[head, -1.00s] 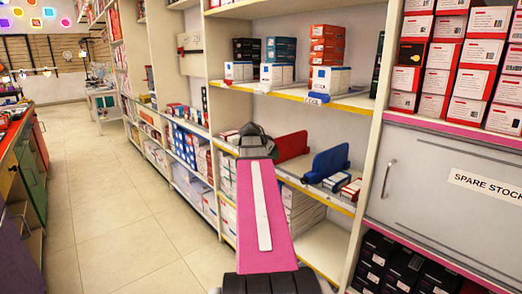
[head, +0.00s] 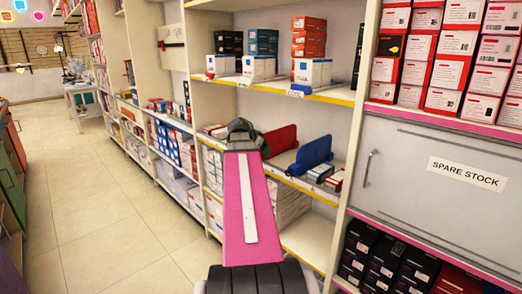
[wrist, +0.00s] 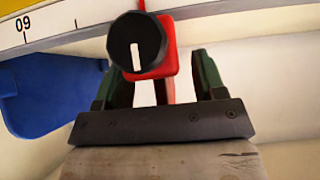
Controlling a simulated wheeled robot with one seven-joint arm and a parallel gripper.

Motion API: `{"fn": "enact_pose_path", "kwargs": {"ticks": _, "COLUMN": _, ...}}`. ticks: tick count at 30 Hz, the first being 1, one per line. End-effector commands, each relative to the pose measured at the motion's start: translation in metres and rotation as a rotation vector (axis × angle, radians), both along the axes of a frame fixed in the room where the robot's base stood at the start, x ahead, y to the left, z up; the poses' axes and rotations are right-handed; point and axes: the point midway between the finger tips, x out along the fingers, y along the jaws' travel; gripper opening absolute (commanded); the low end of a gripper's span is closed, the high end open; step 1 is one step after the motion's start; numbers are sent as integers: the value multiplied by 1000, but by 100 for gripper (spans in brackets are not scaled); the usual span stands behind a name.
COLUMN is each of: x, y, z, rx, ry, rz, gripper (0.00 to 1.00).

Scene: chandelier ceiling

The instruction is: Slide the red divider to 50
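The red divider (head: 281,140) stands on the middle shelf, left of the blue divider (head: 312,154). In the wrist view the red divider (wrist: 167,50) shows at the top centre, with a black round knob (wrist: 137,43) bearing a white mark. The blue divider (wrist: 42,100) is at the left there. A scale strip (wrist: 62,36) shows an upside-down 60 at the left. My gripper (wrist: 162,78) is open, its dark green fingers on either side of the red stem with gaps. In the head view my gripper (head: 243,132) is at the shelf front, left of the red divider.
Small boxes (head: 325,174) sit beside the blue divider. An upper shelf (head: 330,96) with boxes is above. A grey SPARE STOCK panel (head: 410,175) is to the right. The aisle floor (head: 95,220) at the left is clear.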

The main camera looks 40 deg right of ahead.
Motion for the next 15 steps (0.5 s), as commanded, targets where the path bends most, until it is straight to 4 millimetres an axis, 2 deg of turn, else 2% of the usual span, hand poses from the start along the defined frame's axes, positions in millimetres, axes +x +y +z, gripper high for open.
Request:
{"fn": "enact_pose_path", "kwargs": {"ticks": 7, "x": -1, "y": 9, "z": 9, "rx": -1, "ry": -1, "rz": 1, "gripper": 64}}
{"fn": "enact_pose_path", "kwargs": {"ticks": 15, "x": -6, "y": 42, "z": 41, "rx": -1, "ry": -2, "rz": 1, "gripper": 64}}
